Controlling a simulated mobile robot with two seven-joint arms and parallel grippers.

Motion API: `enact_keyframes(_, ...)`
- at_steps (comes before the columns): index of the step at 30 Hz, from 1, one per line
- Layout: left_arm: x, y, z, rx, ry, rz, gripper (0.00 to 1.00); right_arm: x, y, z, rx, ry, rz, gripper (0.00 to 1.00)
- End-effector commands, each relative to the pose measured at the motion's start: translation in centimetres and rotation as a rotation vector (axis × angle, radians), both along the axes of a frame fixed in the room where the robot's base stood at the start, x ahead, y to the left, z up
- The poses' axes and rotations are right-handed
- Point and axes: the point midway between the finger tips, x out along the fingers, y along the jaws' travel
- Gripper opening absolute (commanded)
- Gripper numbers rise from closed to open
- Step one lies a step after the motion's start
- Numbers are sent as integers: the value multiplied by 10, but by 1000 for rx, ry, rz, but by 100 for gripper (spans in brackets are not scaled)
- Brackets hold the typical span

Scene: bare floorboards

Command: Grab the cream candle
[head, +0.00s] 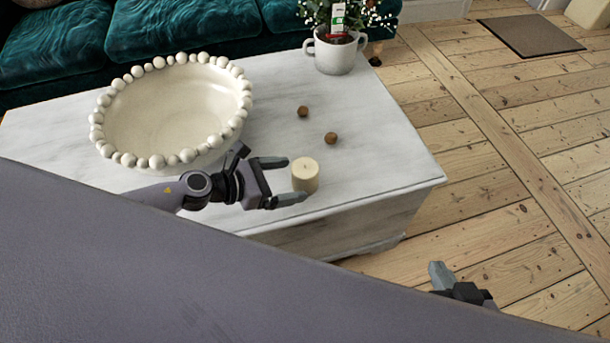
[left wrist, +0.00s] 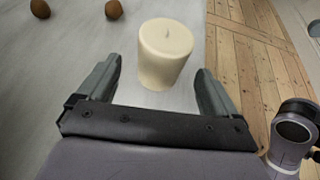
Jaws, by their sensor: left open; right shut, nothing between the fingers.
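The cream candle (head: 305,175) is a short, pale cylinder standing upright on the white table, near its front edge. My left gripper (head: 290,180) is open, its fingers pointing right towards the candle. In the left wrist view, the candle (left wrist: 165,53) stands just ahead of and between the two open fingers (left wrist: 160,88); I cannot tell whether its near side lies between the tips. My right gripper (head: 440,275) shows only in part at the lower right, over the floor and away from the table, partly hidden by my body.
The white table (head: 370,130) holds a large bowl with a beaded rim (head: 98,118), two small brown balls (head: 303,111) (head: 330,138) and a white cup with a plant (head: 335,56). A teal sofa (head: 190,25) stands behind.

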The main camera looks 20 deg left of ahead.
Motion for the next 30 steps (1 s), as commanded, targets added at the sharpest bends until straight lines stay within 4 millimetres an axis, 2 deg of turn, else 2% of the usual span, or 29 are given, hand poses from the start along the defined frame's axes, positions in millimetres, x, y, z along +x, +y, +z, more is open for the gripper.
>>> enact_keyframes(9,26,-30,-13,-3,0,2,93,0,1,-1,1,-3,1,0)
enact_keyframes(20,31,-36,-16,-3,2,2,93,1,2,0,0,-6,4,0)
enact_keyframes(24,31,-36,-16,-3,2,2,47,1,2,1,0,-6,4,0)
enact_keyframes(26,31,-36,-16,-4,2,3,31,1,2,1,0,-6,4,0)
enact_keyframes(30,31,-36,-15,-4,0,3,30,1,2,1,0,-6,4,0)
